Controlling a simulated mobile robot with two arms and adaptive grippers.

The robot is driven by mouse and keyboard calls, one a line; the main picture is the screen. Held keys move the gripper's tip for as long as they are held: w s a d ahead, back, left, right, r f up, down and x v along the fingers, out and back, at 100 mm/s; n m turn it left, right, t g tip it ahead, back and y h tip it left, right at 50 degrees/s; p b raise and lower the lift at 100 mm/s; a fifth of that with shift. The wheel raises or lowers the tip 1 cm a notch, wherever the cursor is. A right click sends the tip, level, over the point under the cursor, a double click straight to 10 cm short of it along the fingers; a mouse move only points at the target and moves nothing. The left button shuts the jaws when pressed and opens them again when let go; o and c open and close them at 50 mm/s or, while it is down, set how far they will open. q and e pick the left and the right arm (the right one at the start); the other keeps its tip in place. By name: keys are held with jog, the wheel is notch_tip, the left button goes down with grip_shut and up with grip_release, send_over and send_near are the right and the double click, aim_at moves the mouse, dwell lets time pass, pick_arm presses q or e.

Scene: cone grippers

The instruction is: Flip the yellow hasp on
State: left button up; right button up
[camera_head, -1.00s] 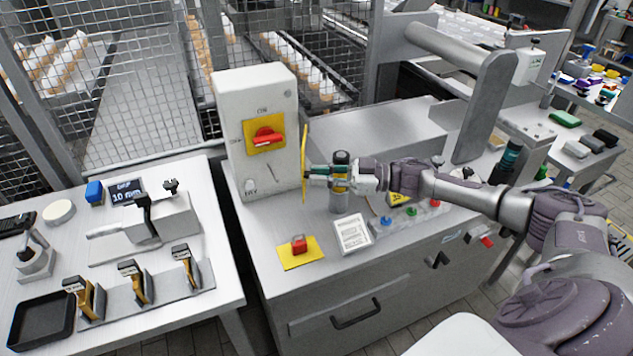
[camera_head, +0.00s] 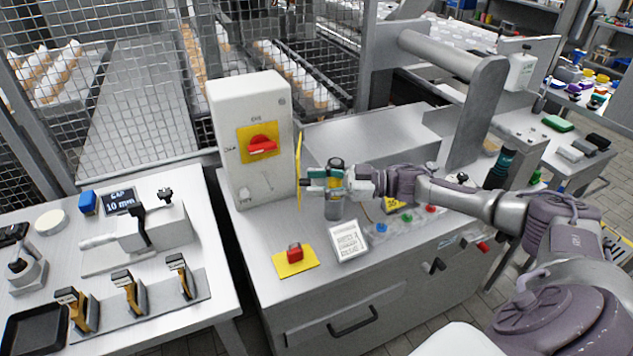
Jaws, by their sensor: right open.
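A white control box (camera_head: 228,115) stands on the grey cabinet. It has a red rotary switch (camera_head: 262,145) on a yellow plate on its front face. The yellow hasp (camera_head: 298,168) shows as a thin upright strip along the right edge of the box, seen nearly edge-on. My right gripper (camera_head: 307,180) is at the right side of the hasp, pointing left at its lower half. Its jaws are open. I cannot tell whether a fingertip touches the hasp. My left gripper is out of view.
A grey cylinder (camera_head: 335,208) stands just behind and below my right gripper. A red button on a yellow base (camera_head: 294,255) and a white labelled plate (camera_head: 348,241) lie in front. Coloured buttons (camera_head: 405,217) are under my right forearm. A wire fence (camera_head: 120,95) stands behind.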

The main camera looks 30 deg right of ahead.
jog(key=v, duration=1.1)
jog(key=shift+s+d, duration=0.25)
jog(key=shift+d, duration=0.05)
